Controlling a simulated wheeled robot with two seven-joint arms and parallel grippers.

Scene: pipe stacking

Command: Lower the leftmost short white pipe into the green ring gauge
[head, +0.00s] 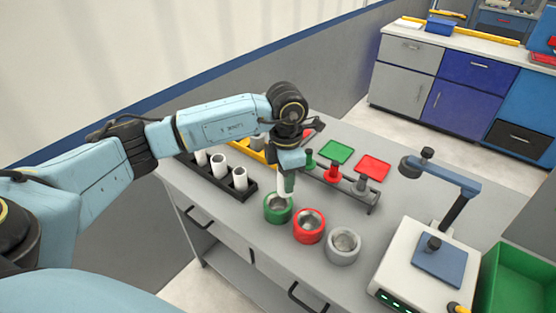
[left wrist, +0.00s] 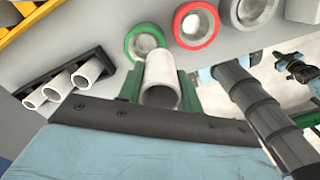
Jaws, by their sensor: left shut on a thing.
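My left gripper (head: 288,183) is shut on a short white pipe (head: 281,184), held roughly upright over the green ring gauge (head: 268,214). In the left wrist view the pipe (left wrist: 161,72) sits between the green fingers of my left gripper (left wrist: 162,92). The green ring gauge (left wrist: 130,48) lies just beyond the pipe's far end, a little to the left. The pipe's lower end overlaps the gauge's opening in the head view; I cannot tell whether it has entered. The gauge stands on the grey table. My right gripper is not in view.
A red ring gauge (head: 309,240) and a grey ring gauge (head: 344,257) stand to the right of the green one. A black rack (head: 222,184) holds several white pipes at left. A white device (head: 412,275) stands at right. A peg stand (head: 350,196) is behind the gauges.

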